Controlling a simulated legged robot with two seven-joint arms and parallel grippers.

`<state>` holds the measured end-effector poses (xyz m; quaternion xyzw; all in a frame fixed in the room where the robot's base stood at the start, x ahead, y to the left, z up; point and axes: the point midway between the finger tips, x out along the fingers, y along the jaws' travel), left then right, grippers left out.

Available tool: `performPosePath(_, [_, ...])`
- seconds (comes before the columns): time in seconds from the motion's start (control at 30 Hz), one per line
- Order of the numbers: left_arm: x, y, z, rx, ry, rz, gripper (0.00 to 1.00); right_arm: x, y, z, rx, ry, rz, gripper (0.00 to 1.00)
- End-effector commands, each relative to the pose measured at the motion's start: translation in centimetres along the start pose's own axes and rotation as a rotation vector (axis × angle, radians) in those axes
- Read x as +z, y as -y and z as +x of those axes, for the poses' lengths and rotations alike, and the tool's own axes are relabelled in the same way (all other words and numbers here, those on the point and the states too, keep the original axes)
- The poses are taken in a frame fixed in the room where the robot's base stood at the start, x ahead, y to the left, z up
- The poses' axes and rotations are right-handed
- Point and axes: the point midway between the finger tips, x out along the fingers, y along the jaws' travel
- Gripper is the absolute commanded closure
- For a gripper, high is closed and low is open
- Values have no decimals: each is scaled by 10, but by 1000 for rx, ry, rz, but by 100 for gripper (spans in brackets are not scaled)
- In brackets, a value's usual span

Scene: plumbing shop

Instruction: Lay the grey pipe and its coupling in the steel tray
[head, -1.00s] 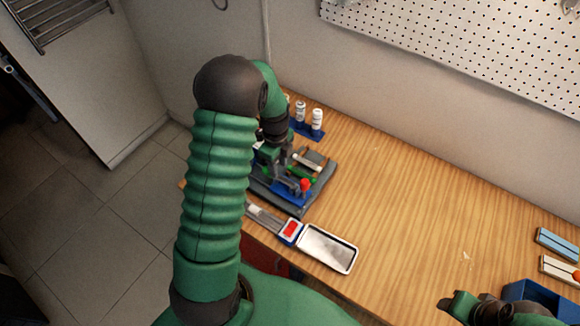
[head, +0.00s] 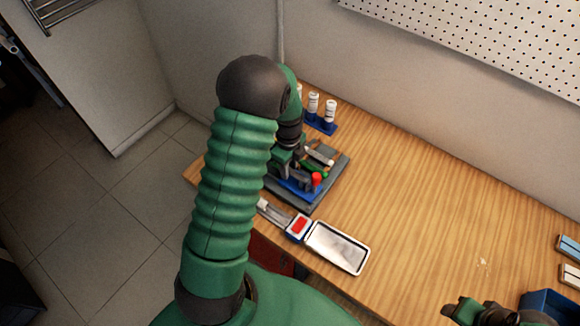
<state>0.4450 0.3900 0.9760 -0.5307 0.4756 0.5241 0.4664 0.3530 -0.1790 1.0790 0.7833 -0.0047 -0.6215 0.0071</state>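The steel tray (head: 338,248) lies flat near the front edge of the bench, with its bright inside bare. My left gripper (head: 293,178) is low over a dark mat (head: 334,172) behind the tray. My own arm hides much of it, and I cannot tell whether its fingers are open or hold anything. A short pale grey rod, perhaps the grey pipe (head: 318,157), lies on the mat just right of this gripper. I cannot make out the coupling. My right gripper (head: 462,311) is at the bottom right, partly cut off, its opening unclear.
A green piece and a red-topped piece (head: 316,179) are on the mat beside the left gripper. White bottles (head: 330,110) stand in a blue rack behind it. A blue bin (head: 545,303) is at lower right. The bench middle is clear.

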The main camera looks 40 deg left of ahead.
Motion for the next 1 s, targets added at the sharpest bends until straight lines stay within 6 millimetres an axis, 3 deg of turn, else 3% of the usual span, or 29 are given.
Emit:
performPosePath(0.03, [-3, 0, -1, -1, 2, 2, 77, 0, 0, 0, 0, 0, 1, 49])
performPosePath(0.23, [-7, 0, -2, -2, 3, 3, 100, 0, 0, 0, 0, 0, 2, 49])
performPosePath(0.57, [-2, 1, -1, 0, -3, 3, 100, 0, 0, -1, 0, 0, 1, 49])
performPosePath(1.0, [-2, 0, -43, -1, 0, 2, 100, -8, 0, -33, 0, 0, 1, 49])
